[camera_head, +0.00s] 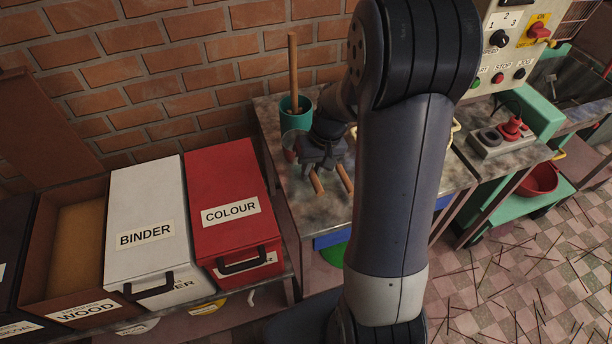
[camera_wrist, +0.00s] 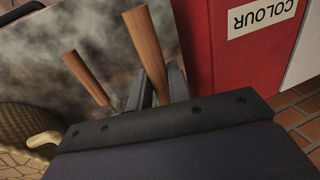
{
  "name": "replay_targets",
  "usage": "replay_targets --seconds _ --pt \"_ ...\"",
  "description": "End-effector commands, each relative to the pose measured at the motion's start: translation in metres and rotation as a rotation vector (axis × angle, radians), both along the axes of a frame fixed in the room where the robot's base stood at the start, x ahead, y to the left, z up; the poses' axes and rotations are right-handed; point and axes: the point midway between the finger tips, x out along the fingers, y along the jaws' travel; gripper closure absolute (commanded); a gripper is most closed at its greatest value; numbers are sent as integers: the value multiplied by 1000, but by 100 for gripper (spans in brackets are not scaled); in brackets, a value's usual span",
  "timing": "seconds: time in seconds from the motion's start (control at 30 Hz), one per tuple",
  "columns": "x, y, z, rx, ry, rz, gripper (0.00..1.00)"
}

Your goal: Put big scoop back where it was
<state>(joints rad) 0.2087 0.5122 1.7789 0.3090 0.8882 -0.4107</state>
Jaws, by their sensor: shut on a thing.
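My gripper (camera_head: 322,155) is low over the mottled worktop (camera_head: 300,220), right of the red COLOUR box. In the wrist view its fingers (camera_wrist: 157,90) are shut on a wooden handle (camera_wrist: 147,42), likely the big scoop's. This handle shows below the gripper in the head view (camera_head: 316,182). The scoop's bowl is hidden, so I cannot tell its size or whether it touches the worktop. A second wooden handle (camera_head: 345,178) lies beside it, apart from the fingers in the wrist view (camera_wrist: 86,78).
A teal pot (camera_head: 296,106) holding a wooden stick stands at the back of the worktop. The red COLOUR box (camera_head: 228,183) and white BINDER box (camera_head: 146,205) are shut; the WOOD box (camera_head: 78,245) is open. A woven item (camera_wrist: 25,125) shows in the wrist view.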

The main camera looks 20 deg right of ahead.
Motion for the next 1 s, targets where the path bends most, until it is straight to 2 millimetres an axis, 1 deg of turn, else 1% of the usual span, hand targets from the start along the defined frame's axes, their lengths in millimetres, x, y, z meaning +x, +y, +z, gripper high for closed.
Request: replay_targets --seconds 0.03,0.1,0.27,0.4,0.5,0.6,0.77,0.8,1.0 --pt "-1 0 -10 1 4 1 100" --pt "0 0 -19 1 2 0 100" --pt "0 0 -32 2 1 0 100" --pt "-1 1 -51 3 3 0 100" --pt "0 1 -62 2 1 -1 100" --pt "0 1 -65 1 0 0 100" --pt "0 1 -65 2 0 0 100" --pt "-1 1 -66 2 1 0 79" --pt "0 1 -65 2 0 0 63"
